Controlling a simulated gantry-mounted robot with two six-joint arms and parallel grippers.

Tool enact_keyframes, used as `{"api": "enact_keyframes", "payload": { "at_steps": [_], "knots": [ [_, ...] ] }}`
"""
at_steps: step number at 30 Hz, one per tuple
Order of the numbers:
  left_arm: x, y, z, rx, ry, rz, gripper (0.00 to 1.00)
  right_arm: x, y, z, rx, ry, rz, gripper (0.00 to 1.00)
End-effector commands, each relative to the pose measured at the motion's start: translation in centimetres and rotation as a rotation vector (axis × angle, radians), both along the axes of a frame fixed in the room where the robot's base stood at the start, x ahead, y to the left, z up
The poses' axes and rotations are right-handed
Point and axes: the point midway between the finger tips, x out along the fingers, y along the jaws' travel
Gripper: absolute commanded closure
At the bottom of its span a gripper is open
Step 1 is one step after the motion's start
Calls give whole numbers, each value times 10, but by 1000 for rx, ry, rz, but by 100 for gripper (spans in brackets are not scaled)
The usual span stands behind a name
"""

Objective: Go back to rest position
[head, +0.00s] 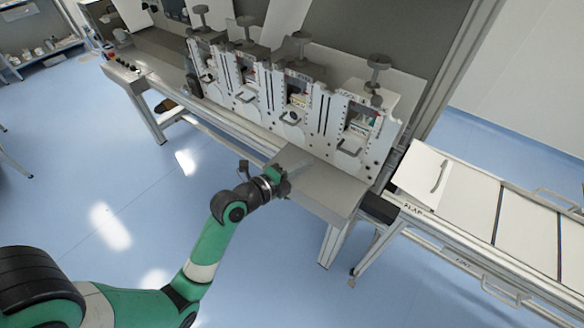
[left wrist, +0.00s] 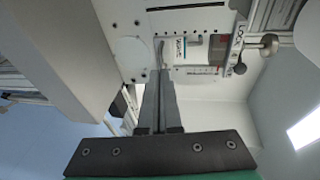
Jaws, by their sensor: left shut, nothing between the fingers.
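My left arm, green and grey, comes in from the lower left of the head view. My left gripper (head: 284,182) is at the front edge of the grey machine table (head: 330,190), low in front of the white web converter (head: 290,100). In the left wrist view the two dark fingers (left wrist: 159,100) lie together with nothing between them. They point toward the converter's white front panel (left wrist: 115,25). I cannot tell from these views how far the fingertips are from the panel. My right gripper is in neither view.
The converter has several stations with grey knobs (head: 378,62) on top. A white flap conveyor (head: 470,205) stands to the right. A control ledge with buttons (head: 122,68) is at the left. The blue floor (head: 110,150) in front of the table is open. A shelf (head: 45,55) stands far left.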

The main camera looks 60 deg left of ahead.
Motion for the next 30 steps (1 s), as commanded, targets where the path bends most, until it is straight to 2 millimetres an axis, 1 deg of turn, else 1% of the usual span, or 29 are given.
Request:
{"api": "enact_keyframes", "payload": {
  "at_steps": [1,3,7,19,21,22,23,26,27,29,30],
  "knots": [
    [-10,-2,3,-1,0,1,100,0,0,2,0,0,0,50],
    [-20,-5,4,-1,1,1,100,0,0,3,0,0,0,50],
    [-30,-8,6,0,-1,0,100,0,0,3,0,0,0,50],
    [-30,-9,7,0,-1,-2,100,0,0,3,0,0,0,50],
    [-27,-15,7,1,-3,-17,100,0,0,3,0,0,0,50],
    [-23,-20,11,6,-10,-32,100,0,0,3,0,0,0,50],
    [-17,-25,18,14,-23,-48,100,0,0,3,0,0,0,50],
    [10,-51,59,58,-103,-128,100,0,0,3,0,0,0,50],
    [22,-66,84,85,-151,-165,100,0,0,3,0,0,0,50],
    [38,-90,128,133,-233,-218,100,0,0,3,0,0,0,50],
    [46,-107,160,158,-296,-249,100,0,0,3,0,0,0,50]
  ]
}}
